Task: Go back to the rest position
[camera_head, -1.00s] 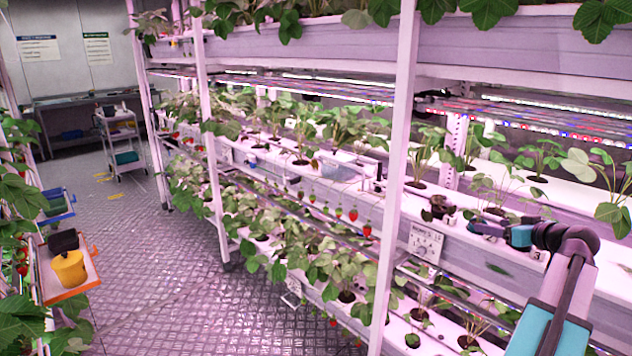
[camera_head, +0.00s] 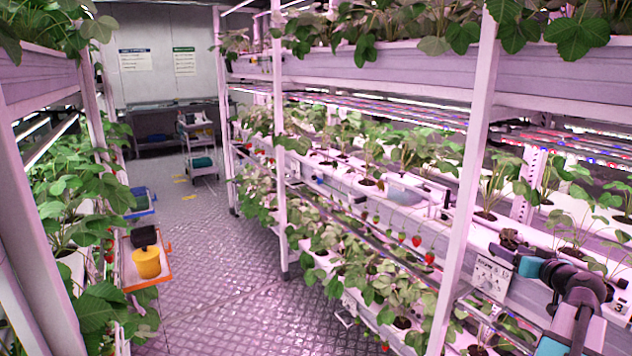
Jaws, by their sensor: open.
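My arm reaches in from the lower right corner, with teal links and a dark joint. It bends left in front of the right rack's middle shelf. My gripper (camera_head: 501,253) is at its far end, small and dark, close to the shelf edge above a white marked sign (camera_head: 491,273). Its jaws are open and I see no berry in them. Fine detail of the fingertips is too small to tell.
The right rack (camera_head: 466,170) stands close to my arm, with strawberry plants and red berries (camera_head: 429,258).

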